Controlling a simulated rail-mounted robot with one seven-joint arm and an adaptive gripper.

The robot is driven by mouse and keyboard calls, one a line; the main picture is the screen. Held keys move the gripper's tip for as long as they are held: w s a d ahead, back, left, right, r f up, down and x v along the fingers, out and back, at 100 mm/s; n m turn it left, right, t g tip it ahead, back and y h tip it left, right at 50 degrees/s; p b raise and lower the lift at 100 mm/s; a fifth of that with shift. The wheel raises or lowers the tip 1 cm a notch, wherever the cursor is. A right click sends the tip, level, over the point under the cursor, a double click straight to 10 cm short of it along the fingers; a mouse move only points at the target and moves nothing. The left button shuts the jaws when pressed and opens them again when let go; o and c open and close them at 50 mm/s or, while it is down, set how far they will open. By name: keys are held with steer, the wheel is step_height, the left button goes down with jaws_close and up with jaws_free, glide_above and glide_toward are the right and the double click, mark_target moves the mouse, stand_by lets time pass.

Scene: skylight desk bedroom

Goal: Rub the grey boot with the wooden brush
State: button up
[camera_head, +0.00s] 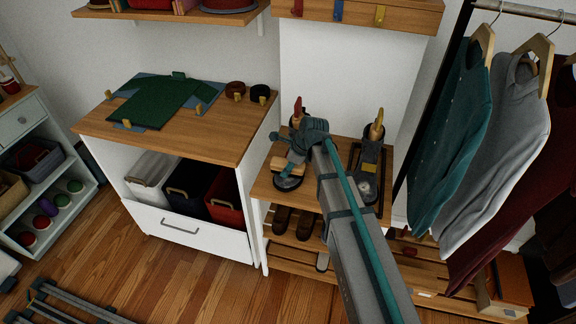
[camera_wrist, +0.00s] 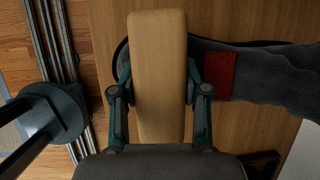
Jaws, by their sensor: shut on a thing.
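My gripper (camera_wrist: 158,70) is shut on the wooden brush (camera_wrist: 158,95), a pale, long block held between the two fingers in the wrist view. The grey boot (camera_wrist: 285,78) lies behind and to the right of the brush there. It has a red patch (camera_wrist: 219,75), and the brush covers part of its left end. I cannot tell whether the brush touches the boot. In the head view, my gripper (camera_head: 291,165) is over the left boot on the wooden rack, and my arm hides part of that boot.
A second dark boot (camera_head: 367,170) stands to the right on the same rack (camera_head: 344,146). Shoes (camera_head: 305,226) sit on the shelf below. A cabinet with a green garment (camera_head: 155,104) is on the left; hanging clothes (camera_head: 497,140) are on the right.

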steer(key=shift+s+a+f+p, duration=0.1)
steer(key=shift+s+a+p, duration=0.1)
steer(key=shift+s, duration=0.7)
steer(key=shift+s+a+p, duration=0.15)
steer(key=shift+s+p, duration=0.05)
steer(key=shift+s, duration=0.65)
steer(key=shift+f, duration=0.1)
steer(key=shift+w+d+p, duration=0.25)
steer(key=shift+w+p, duration=0.1)
steer(key=shift+w, duration=0.65)
steer(key=shift+w+d+p, duration=0.2)
steer(key=shift+w+p, duration=0.1)
steer(key=shift+w, duration=0.7)
steer(key=shift+r+p, duration=0.55)
steer(key=shift+r, duration=0.1)
steer(key=shift+s+a+r+p, duration=0.1)
steer(key=shift+s+r+p, duration=0.05)
steer(key=shift+r+p, duration=0.9)
steer(key=shift+s+r+p, duration=0.1)
steer(key=shift+r+p, duration=0.6)
steer(key=shift+r, duration=0.6)
